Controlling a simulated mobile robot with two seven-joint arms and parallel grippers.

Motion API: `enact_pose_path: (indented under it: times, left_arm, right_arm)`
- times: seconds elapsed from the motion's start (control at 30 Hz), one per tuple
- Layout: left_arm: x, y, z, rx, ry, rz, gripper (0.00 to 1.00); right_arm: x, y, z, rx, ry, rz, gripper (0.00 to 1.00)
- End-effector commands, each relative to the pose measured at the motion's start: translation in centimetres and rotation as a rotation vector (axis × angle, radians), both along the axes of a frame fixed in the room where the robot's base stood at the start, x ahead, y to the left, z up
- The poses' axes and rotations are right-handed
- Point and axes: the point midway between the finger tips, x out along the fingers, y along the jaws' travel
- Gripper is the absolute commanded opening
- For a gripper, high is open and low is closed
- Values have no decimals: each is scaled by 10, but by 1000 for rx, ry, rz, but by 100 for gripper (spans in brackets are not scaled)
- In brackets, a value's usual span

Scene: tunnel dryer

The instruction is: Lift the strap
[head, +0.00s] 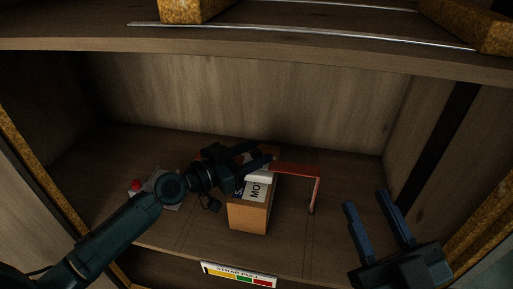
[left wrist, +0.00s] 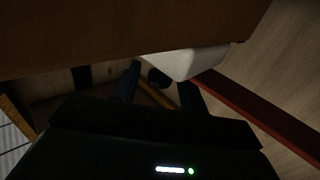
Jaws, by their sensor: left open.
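A thin red strap-like bar (head: 298,168) runs right from behind the box and bends down at its right end. It also shows in the left wrist view (left wrist: 262,115). A white block (head: 259,177) sits at the upper side of a cardboard box (head: 247,217); it also shows in the left wrist view (left wrist: 187,62). My left gripper (head: 263,155) is open beside the white block and the red bar. I cannot tell whether it touches either. My right gripper (head: 366,200) is open and empty, at the lower right.
A red button (head: 135,185) on a grey unit stands at the left. A sign (head: 238,275) reading "STRAP PULL" is on the shelf's front edge. An upper shelf (head: 300,48) overhangs the bay.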

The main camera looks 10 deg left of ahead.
Motion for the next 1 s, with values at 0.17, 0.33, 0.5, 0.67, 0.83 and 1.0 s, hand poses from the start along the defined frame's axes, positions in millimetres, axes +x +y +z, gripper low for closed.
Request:
enact_pose_path:
  times: [0.17,0.33,0.5,0.67,0.83,1.0]
  left_arm:
    - [6,-6,0,1,0,-1,43]
    - [6,-7,-1,1,0,-1,43]
    - [6,-6,0,1,0,-1,35]
    - [6,-6,0,1,0,-1,22]
    - [6,-6,0,1,0,-1,8]
    - [6,-6,0,1,0,-1,0]
  right_arm:
    - [0,0,-3,2,18,0,36]
    - [0,0,-3,2,19,-1,36]
    - [-1,0,-3,2,19,-1,36]
    - [-1,0,-3,2,19,-1,36]
    - [-1,0,-3,1,18,-1,36]
    - [-1,0,-3,1,18,-1,36]
